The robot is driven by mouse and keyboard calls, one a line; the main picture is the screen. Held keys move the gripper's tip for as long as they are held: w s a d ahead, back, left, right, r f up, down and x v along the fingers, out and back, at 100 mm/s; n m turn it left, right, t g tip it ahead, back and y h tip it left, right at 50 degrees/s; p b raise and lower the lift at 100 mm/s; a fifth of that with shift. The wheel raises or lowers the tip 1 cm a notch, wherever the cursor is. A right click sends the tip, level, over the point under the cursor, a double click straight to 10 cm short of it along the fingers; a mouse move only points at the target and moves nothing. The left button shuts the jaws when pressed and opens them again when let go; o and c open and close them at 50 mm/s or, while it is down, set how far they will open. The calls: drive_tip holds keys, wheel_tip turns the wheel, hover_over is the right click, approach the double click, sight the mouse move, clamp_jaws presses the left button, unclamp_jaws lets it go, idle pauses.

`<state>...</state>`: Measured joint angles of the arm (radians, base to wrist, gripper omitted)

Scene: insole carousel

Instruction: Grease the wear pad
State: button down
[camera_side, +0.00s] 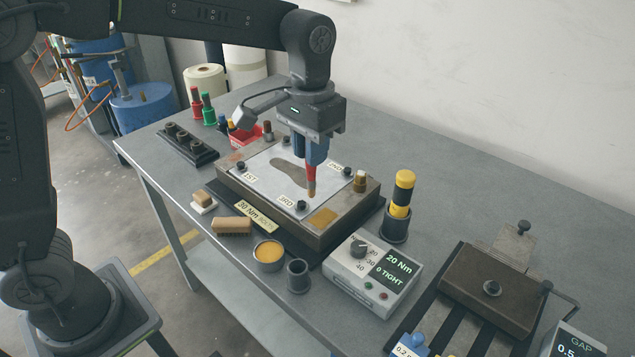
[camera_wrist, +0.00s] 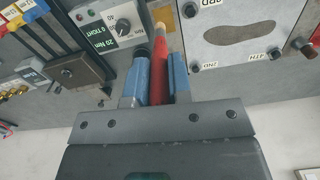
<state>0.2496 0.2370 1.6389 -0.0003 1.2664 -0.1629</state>
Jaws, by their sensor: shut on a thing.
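My gripper (camera_side: 309,158) is shut on a red-handled brush (camera_side: 311,174), which points down with its tan tip lowest. The blue fingers and the brush (camera_wrist: 160,75) also show in the wrist view. The wear pad seems to be the yellow-brown square (camera_side: 322,217) at the front corner of the steel block (camera_side: 357,207). In the side view the tip is a little above and behind the pad; I cannot tell whether anything touches. A round tin of amber grease (camera_side: 268,253) stands in front of the block.
A white plate (camera_side: 262,172) with a dark sole shape and bolts lies on the block. An empty dark cup (camera_side: 298,275), a torque box (camera_side: 373,272), a wooden brush (camera_side: 232,226) and a yellow-black driver (camera_side: 402,190) stand around it. A second fixture (camera_side: 492,287) is at right.

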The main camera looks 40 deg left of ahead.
sight(311, 179)
drive_tip(key=shift+f, duration=0.15)
drive_tip(key=shift+f, duration=3.05)
drive_tip(key=shift+w+f, duration=0.25)
drive_tip(key=shift+f, duration=0.65)
drive_tip(key=shift+w, duration=3.05)
drive_tip(key=shift+s, duration=3.25)
drive_tip(key=shift+r, duration=4.15)
